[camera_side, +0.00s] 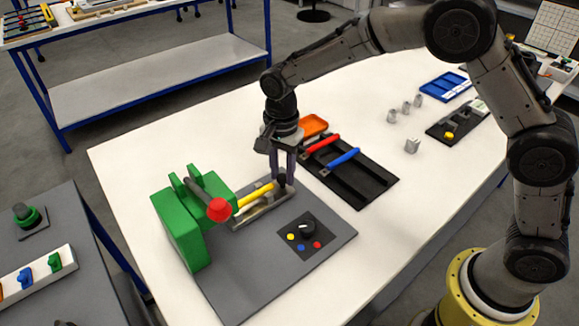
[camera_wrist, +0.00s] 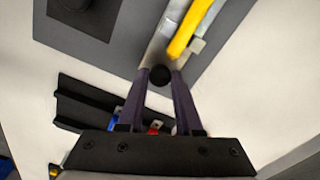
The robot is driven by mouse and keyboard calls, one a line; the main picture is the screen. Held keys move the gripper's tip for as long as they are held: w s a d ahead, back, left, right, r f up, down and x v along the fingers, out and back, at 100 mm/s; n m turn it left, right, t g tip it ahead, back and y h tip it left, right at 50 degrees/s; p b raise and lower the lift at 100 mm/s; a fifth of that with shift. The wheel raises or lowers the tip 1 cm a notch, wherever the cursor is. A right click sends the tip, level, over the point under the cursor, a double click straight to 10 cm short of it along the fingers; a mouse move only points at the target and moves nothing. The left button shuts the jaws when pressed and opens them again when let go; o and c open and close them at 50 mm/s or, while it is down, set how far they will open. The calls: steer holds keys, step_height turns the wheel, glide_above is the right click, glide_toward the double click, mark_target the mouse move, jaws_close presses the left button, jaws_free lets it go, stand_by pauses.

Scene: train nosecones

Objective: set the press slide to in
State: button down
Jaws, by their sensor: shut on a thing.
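The press is a green frame (camera_side: 186,232) on a grey baseplate (camera_side: 262,283), with a red-knobbed lever (camera_side: 219,209). The press slide is a yellow bar (camera_side: 257,194) in a grey metal rail (camera_side: 258,212), with a black knob (camera_side: 281,181) at its right end. My gripper (camera_side: 284,184) points down at that knob, its fingers on either side of it. In the wrist view the black knob (camera_wrist: 160,75) sits between the fingertips, and the yellow bar (camera_wrist: 190,29) runs away to the upper right. My gripper is shut on the knob.
A dial panel (camera_side: 318,243) with coloured dots sits on the baseplate's right part. A black tray (camera_side: 364,178) with red and blue handles and an orange dish (camera_side: 313,125) lie behind my gripper. Small grey parts (camera_side: 412,146) stand farther right on the white table.

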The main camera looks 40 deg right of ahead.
mark_target(270, 184)
steer(key=shift+a, duration=1.75)
steer(key=c, duration=0.6)
jaws_free()
steer(key=shift+r, duration=0.1)
step_height(270, 184, up, 14)
steer(key=shift+f, duration=0.15)
steer(key=shift+d, duration=0.1)
